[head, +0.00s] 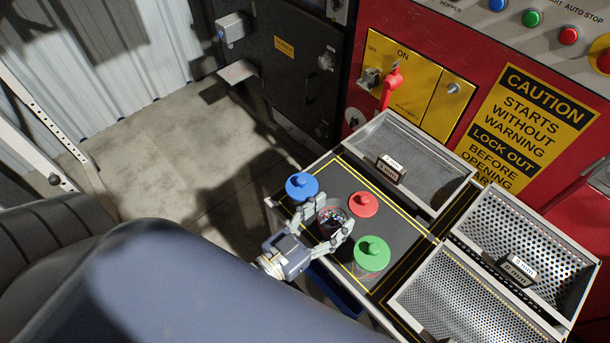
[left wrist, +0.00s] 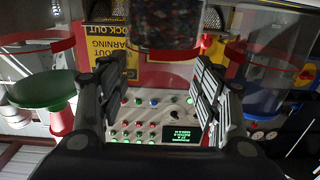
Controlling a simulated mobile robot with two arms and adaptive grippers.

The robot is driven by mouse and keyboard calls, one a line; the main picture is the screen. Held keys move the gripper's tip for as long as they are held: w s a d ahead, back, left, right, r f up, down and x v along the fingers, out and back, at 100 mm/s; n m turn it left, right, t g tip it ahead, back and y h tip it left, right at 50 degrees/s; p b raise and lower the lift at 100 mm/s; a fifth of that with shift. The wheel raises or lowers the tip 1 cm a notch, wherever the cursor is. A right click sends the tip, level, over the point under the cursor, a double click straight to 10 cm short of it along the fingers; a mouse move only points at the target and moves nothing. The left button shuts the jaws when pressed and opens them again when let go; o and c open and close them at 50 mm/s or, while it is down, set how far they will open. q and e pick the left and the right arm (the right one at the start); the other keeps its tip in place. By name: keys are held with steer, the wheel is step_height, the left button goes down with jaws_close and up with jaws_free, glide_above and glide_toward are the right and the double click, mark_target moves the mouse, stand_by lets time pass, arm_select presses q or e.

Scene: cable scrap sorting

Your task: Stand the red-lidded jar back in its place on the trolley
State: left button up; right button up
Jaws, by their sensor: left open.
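The red lid (head: 363,204) with a knob shows in the head view on the dark trolley top (head: 345,182), just right of and behind an open-topped clear jar (head: 332,217). I cannot make out a jar body under that lid. The open jar holds multicoloured bits. It also shows in the left wrist view (left wrist: 168,28) with a red rim. My left gripper (head: 329,220) is open, its fingers spread on either side of the open jar; I cannot tell whether they touch it. It also shows in the left wrist view (left wrist: 155,100). My right gripper is not in view.
A blue-lidded jar (head: 302,187) and a green-lidded jar (head: 372,252) stand close on either side of my left gripper. Metal mesh trays (head: 445,203) line the trolley's back and right. A red machine panel (head: 470,60) rises behind. Concrete floor (head: 170,150) is clear at left.

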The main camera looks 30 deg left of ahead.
arm_select(q)
steer(key=b+v, duration=0.2)
steer(key=v, duration=0.7)
steer(key=s+a+f+n+g+y, duration=0.1)
steer(key=s+f+g, duration=0.1)
steer(key=f, duration=0.8)
steer(key=s+a+f+g+y, duration=0.1)
steer(key=a+f+g+y, duration=0.15)
steer(key=f, duration=0.75)
steer(key=s+a+f+n+g+y, duration=0.1)
steer(key=s+f+g, duration=0.15)
steer(key=f, duration=0.75)
steer(key=s+a+f+g+y, duration=0.1)
steer(key=s+f+g, duration=0.3)
steer(key=s+f, duration=0.4)
steer(key=s+a+f+g, duration=0.2)
steer(key=s+f+g, duration=0.3)
steer(key=s+f, duration=0.3)
step_height(320, 180, down, 3)
steer(key=shift+a+y, duration=0.35)
steer(key=shift+a, duration=0.05)
steer(key=shift+s, duration=0.1)
